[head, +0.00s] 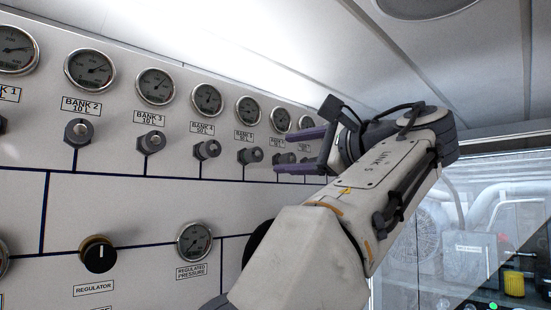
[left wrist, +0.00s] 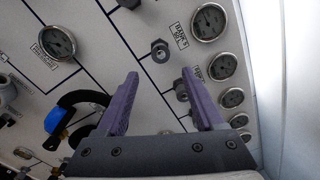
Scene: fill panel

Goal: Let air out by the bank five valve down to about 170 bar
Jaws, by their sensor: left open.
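The bank five valve is a dark knob (head: 250,155) on the white panel, below the bank five gauge (head: 248,110). That gauge's needle is too small to read surely. My left gripper (head: 281,151) is open, with its purple fingers right of that knob, in front of the bank six valve (head: 284,158). In the left wrist view, a knob (left wrist: 160,50) sits beyond the open fingers, apart from them, beside a gauge (left wrist: 208,22) whose label seems to read BANK 5. Another knob (left wrist: 181,90) shows between the fingers. My right gripper is not in view.
Similar knobs line the row, such as the bank four valve (head: 207,149). Below are the regulator knob (head: 98,254) and the regulated pressure gauge (head: 194,241). A blue-marked fitting (left wrist: 57,118) with a black curved part shows in the left wrist view. A glass-fronted machinery area lies right.

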